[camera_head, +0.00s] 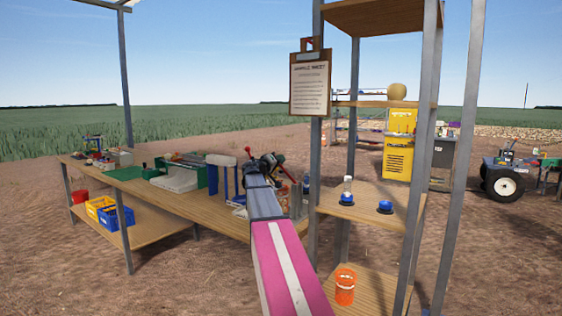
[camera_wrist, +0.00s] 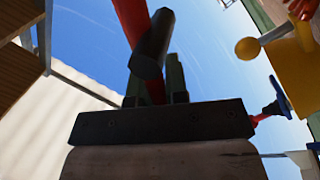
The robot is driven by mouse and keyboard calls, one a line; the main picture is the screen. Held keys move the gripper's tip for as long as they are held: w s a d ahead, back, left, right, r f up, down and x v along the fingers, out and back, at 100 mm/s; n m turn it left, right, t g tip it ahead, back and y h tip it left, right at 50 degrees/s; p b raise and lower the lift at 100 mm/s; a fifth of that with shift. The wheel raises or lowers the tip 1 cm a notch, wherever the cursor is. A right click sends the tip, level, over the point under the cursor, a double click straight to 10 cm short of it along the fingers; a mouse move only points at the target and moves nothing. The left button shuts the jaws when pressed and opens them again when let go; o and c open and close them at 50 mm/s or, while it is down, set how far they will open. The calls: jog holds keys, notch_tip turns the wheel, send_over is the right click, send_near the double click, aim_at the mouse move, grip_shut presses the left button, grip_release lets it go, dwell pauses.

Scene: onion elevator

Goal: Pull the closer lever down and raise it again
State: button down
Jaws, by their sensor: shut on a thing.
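The closer lever appears in the wrist view as a red bar with a thick black grip (camera_wrist: 152,45). The lever leans up and to the left in that view. In the head view my arm reaches to the right end of the workbench, and my gripper (camera_head: 263,166) is small there. A red bar (camera_head: 288,173) shows just right of it. The lever's base and pivot are hidden.
The workbench (camera_head: 225,222) carries several devices to the left of my arm. A yellow knob (camera_wrist: 247,48) shows at the wrist view's right.

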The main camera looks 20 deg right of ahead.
jog(key=shift+w+a+r, duration=0.1)
jog(key=shift+w+r, duration=0.15)
jog(key=shift+w, duration=0.2)
jog(key=c, duration=1.1)
grip_release()
jog(key=shift+a, duration=0.1)
jog(key=shift+o, duration=0.2)
jog(key=shift+s+f, duration=0.1)
jog(key=s+a+r, duration=0.1)
jog(key=a+r, duration=1)
jog(key=shift+s+a, duration=0.2)
jog(key=shift+s, duration=0.2)
jog(key=shift+o, duration=0.3)
